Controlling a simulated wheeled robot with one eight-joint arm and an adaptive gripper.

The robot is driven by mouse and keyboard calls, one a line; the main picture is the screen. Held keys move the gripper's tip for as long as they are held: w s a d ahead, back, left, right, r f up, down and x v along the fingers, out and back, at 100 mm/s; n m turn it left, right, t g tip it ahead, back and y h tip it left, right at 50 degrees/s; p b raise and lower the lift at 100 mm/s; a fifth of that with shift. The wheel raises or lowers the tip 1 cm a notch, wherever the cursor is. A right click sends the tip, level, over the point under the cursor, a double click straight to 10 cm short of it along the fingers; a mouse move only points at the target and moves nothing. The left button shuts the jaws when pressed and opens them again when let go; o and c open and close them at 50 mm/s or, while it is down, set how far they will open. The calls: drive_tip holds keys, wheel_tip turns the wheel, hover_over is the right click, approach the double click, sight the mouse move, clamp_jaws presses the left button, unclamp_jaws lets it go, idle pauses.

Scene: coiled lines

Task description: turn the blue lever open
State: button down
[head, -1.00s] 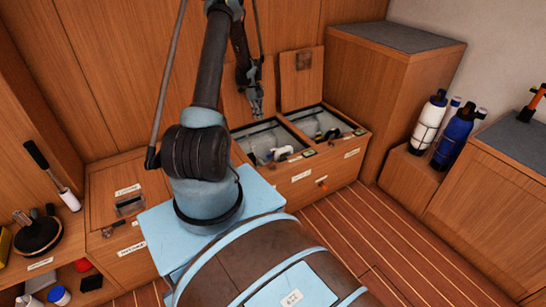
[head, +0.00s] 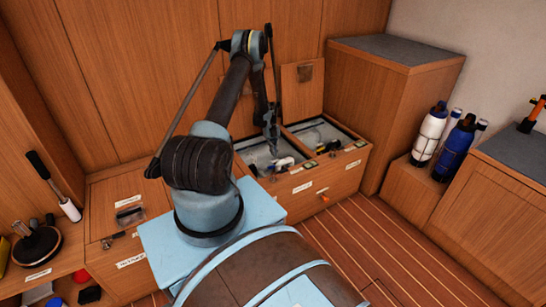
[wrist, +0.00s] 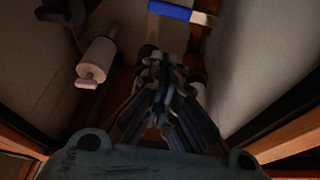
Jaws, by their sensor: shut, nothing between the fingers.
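The blue lever (wrist: 172,11) shows at the top edge of the wrist view, beyond my fingertips. It is a blue bar that continues as a pale metal part to its right. In the head view I cannot clearly make out the lever; my arm and gripper cover part of the open left compartment. My gripper (head: 274,150) points down at that compartment in the head view. In the wrist view my gripper (wrist: 162,62) is shut and empty, with a visible gap between its tips and the lever.
A pale cylindrical fitting (wrist: 97,62) is left of my fingers, between the compartment walls. The wooden locker (head: 310,182) has a second open compartment to the right and a raised lid (head: 303,90) behind. Bottles (head: 430,133) stand farther right. The plank floor (head: 350,235) is clear.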

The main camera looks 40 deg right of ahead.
drive_tip(key=w+x, duration=0.1)
drive_tip(key=x, duration=0.8)
drive_tip(key=shift+w+d+f, duration=0.15)
drive_tip(key=shift+w+f, duration=0.15)
drive_tip(key=shift+f, duration=0.2)
